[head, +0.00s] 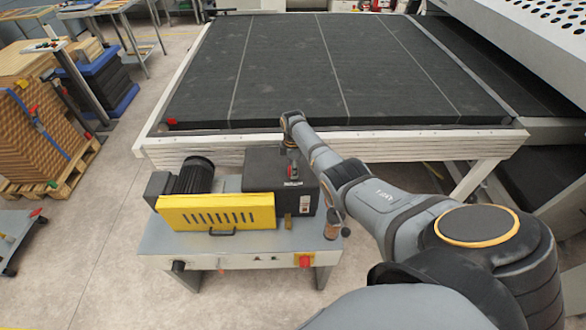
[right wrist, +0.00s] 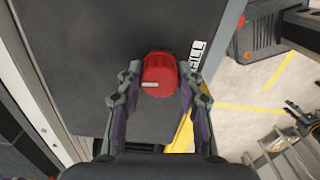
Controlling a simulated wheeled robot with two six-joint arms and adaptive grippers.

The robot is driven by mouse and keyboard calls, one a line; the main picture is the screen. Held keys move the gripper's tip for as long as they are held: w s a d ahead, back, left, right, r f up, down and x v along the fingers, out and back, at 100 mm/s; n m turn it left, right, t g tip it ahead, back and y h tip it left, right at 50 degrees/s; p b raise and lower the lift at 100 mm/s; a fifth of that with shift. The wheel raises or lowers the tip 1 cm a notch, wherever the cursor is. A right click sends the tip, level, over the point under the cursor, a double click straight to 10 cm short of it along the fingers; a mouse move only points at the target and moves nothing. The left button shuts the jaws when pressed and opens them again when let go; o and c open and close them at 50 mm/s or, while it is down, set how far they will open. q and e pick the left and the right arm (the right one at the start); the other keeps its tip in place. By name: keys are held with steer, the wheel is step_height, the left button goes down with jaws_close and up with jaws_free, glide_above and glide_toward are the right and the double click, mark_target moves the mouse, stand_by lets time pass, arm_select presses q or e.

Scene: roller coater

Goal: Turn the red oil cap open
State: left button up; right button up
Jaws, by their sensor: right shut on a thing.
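The red oil cap (right wrist: 160,72) sits on top of the black box of the machine (head: 262,170), beside a white label (right wrist: 195,52). In the right wrist view it is between the two fingers of my right gripper (right wrist: 158,82), which is shut on it from both sides. A pale mark shows on the cap's near face. In the head view my right gripper (head: 292,168) points down onto the box and only a little red shows there.
The machine has a yellow guard (head: 215,212) and a motor (head: 196,175) on a grey bench (head: 160,240). A red switch (head: 304,261) is on the bench front. The large dark roller table (head: 330,75) stands right behind. Open floor (head: 80,260) lies to the left.

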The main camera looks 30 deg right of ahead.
stand_by(0.4)
steer(key=o, duration=1.2)
steer(key=shift+c, duration=0.2)
steer(key=shift+w+r, duration=0.1)
steer(key=shift+r, duration=0.15)
step_height(320, 180, up, 12)
steer(key=shift+f, duration=0.25)
